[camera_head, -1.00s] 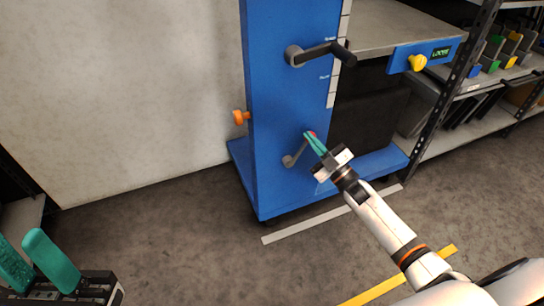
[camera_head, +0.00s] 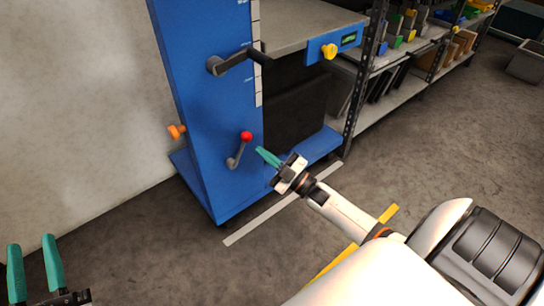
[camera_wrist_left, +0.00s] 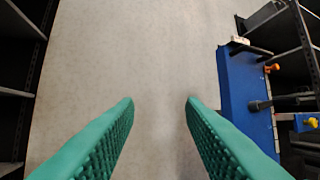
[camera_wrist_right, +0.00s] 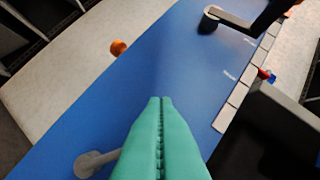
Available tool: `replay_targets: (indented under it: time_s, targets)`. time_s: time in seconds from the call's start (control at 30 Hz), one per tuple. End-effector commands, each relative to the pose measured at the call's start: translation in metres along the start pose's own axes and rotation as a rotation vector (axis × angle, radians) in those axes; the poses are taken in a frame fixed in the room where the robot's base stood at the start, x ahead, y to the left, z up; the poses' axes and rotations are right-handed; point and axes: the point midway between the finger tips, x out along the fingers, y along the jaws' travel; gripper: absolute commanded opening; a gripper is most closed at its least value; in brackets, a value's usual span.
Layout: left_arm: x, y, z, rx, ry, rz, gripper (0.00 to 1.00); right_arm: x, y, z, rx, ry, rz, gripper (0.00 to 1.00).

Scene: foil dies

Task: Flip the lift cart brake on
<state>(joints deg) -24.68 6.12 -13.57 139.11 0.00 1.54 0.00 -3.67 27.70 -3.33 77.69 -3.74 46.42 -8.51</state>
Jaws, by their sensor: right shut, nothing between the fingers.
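The lift cart (camera_head: 200,100) is a blue upright column on a blue base. Low on its face is a grey brake lever (camera_head: 236,158) with a red knob (camera_head: 246,136), tilted up and slightly right. My right gripper (camera_head: 260,151) is shut and empty, its teal tips just right of and below the knob, apparently apart from it. In the right wrist view the lever's grey pivot (camera_wrist_right: 90,163) shows at lower left; the knob is hidden behind the fingers. My left gripper (camera_head: 32,265) is open and empty at lower left, far from the cart.
A black-handled crank (camera_head: 235,62) sits higher on the column. An orange knob (camera_head: 176,132) sticks out on its left side. A grey platform (camera_head: 300,22) with a yellow knob (camera_head: 329,52) juts right. Shelving (camera_head: 400,85) stands beyond. The floor in front is open.

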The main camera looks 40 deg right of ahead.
Motion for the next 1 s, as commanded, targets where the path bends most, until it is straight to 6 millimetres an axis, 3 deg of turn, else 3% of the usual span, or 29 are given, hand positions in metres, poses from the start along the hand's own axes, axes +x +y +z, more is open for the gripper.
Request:
replay_targets:
  time_s: [0.23, 0.83, 0.93, 1.0]
  targets:
    - [-0.001, 0.002, -0.011, 0.003, 0.074, 0.004, 0.36, -0.022, -0.001, 0.000, 0.000, 0.000, -0.001, 0.00]
    - [-0.001, 0.002, -0.011, 0.003, 0.077, 0.004, 0.36, -0.022, 0.000, 0.001, 0.003, -0.001, -0.001, 0.00]
    - [-0.001, 0.002, -0.011, 0.003, 0.077, 0.003, 0.36, -0.016, 0.011, 0.014, 0.036, -0.001, -0.002, 0.00]
    - [-0.001, 0.002, -0.011, 0.003, 0.077, 0.004, 0.36, -0.007, 0.026, 0.034, 0.089, 0.003, -0.006, 0.00]
